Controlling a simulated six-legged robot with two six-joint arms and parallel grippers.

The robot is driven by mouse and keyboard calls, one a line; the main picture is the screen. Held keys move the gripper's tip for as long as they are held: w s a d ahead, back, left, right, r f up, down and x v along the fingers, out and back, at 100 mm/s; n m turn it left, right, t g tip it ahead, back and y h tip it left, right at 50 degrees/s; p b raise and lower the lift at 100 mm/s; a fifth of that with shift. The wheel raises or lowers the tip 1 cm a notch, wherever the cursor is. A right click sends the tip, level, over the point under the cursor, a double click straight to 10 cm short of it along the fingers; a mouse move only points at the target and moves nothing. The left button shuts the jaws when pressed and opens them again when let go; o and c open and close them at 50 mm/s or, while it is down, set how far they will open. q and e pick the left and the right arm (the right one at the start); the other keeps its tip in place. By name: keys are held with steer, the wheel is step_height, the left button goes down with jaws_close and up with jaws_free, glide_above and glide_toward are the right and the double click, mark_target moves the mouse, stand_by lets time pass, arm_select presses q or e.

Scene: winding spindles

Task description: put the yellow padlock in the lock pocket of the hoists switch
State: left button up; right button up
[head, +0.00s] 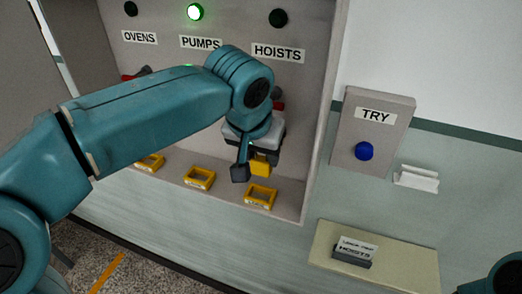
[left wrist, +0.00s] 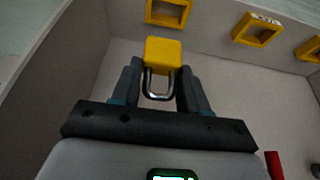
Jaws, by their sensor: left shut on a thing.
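My left gripper (head: 251,165) is shut on the yellow padlock (head: 260,166). In the left wrist view the padlock's yellow body (left wrist: 163,53) is at the fingertips, with its metal shackle (left wrist: 158,88) towards the palm. The hoists switch is under the HOISTS label (head: 278,52); my arm hides most of it, and a bit of red (head: 279,103) shows. The yellow lock pocket below it (head: 260,197) is an open frame on the panel's lower ledge. The padlock is above this pocket and apart from it; the pocket also shows in the left wrist view (left wrist: 150,12).
Two more yellow pockets, for pumps (head: 198,178) and ovens (head: 150,162), stand to the left. The panel's side wall (head: 318,130) is close on the right. Beyond it are the TRY box (head: 391,135) with a blue button and a shelf (head: 405,265) with a HOISTS card. The PUMPS lamp (head: 195,12) glows green.

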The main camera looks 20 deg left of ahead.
mark_target(257, 167)
arm_select(q)
steer(key=shift+w+f, duration=0.1)
steer(key=shift+f, duration=0.35)
steer(key=shift+a+f+b, duration=0.1)
steer(key=shift+f+b, duration=0.25)
steer(key=shift+b, duration=0.15)
step_height(257, 167, down, 3)
steer(key=b, duration=0.3)
steer(key=shift+f, duration=0.45)
steer(key=shift+a+f+b, duration=0.15)
steer(key=shift+b, duration=0.15)
